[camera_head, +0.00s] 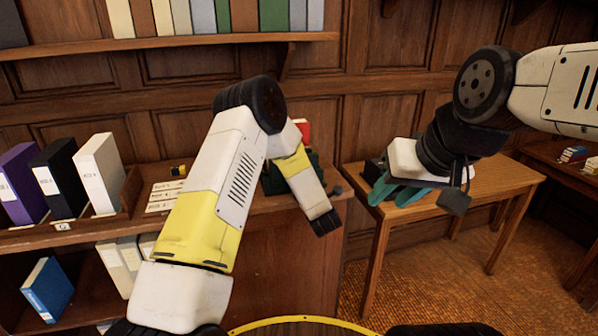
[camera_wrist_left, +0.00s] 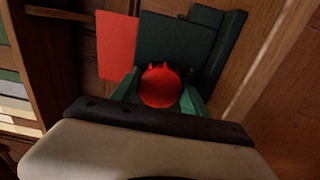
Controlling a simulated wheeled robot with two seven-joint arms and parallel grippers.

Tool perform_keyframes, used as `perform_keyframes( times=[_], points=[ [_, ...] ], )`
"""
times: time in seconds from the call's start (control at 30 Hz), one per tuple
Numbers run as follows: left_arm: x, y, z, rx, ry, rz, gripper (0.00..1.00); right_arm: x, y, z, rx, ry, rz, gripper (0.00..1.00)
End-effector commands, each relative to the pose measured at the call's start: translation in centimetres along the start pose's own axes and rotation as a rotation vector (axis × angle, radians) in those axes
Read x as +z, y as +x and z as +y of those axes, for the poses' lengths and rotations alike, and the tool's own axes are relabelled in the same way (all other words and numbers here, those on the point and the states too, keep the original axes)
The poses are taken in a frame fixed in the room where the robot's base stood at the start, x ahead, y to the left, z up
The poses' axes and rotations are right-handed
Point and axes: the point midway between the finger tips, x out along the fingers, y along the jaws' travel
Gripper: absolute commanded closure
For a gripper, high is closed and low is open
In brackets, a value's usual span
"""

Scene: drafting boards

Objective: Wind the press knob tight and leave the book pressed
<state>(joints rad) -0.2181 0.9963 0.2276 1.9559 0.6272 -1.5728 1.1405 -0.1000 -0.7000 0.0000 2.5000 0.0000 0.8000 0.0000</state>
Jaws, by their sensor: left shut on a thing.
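In the left wrist view my left gripper (camera_wrist_left: 160,96) is shut on the round red knob (camera_wrist_left: 160,87), with a green finger on each side of it. Behind the knob is the dark green press (camera_wrist_left: 175,42), with a flat red book (camera_wrist_left: 117,46) showing at its left. In the head view the press (camera_head: 271,182) stands on the wooden cabinet top, mostly behind my left forearm, with a bit of the red book (camera_head: 304,129) above it. The knob and left fingertips are hidden there. My right gripper (camera_head: 396,193) is open and empty, its teal fingers apart, above the side table.
Purple, black and white binders (camera_head: 101,173) stand in a wooden rack at the left. Labelled strips (camera_head: 164,194) lie beside them on the cabinet top. The side table (camera_head: 488,182) has bare room at its right. A shelf of books (camera_head: 200,40) is above.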

Motion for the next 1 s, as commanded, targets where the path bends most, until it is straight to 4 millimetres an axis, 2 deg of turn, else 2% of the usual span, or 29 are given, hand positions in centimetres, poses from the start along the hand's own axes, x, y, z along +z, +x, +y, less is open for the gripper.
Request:
perform_keyframes(
  times=[0.17, 1.0],
  points=[
    [0.18, -0.09, 0.05, 0.001, 0.225, -0.003, 0.87, 0.00, 0.00, 0.00, 0.000, 0.000, 0.000, 0.64],
    [0.17, -0.12, -0.05, 0.002, 1.823, -0.003, 0.87, 0.00, 0.00, 0.00, 0.000, 0.000, 0.000, 0.64]
  ],
)
